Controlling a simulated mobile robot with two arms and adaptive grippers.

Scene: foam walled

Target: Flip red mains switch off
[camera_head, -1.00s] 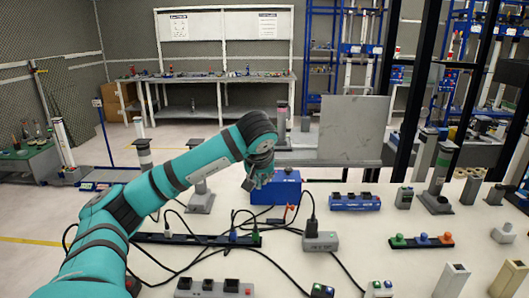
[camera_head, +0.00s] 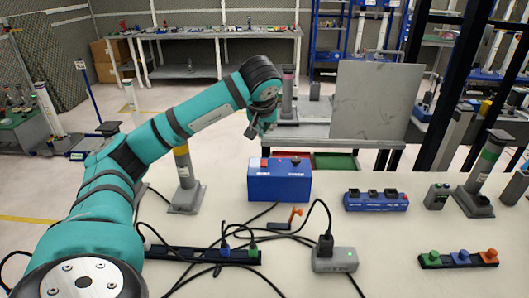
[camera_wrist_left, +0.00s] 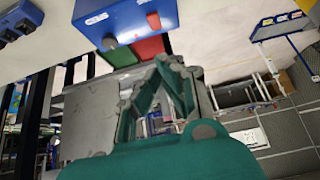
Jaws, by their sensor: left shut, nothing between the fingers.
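The blue box (camera_head: 279,181) stands on the white table near its far edge. A small red switch (camera_head: 264,162) sits on its top left and a dark knob (camera_head: 295,161) on its top right. In the left wrist view the blue box (camera_wrist_left: 125,18) is at the top, with the red switch (camera_wrist_left: 153,21) and the knob (camera_wrist_left: 109,42) visible. My left gripper (camera_head: 252,132) is above and slightly left of the box, apart from the switch. Its fingers (camera_wrist_left: 164,62) are shut and empty. My right gripper is out of view. The switch's position is too small to tell.
A blue socket block (camera_head: 376,201), a grey socket box (camera_head: 335,260) with a black plug, and a black power strip (camera_head: 205,255) lie on the table with loose cables. A post (camera_head: 185,180) stands left of the box. A grey panel (camera_head: 376,100) rises behind.

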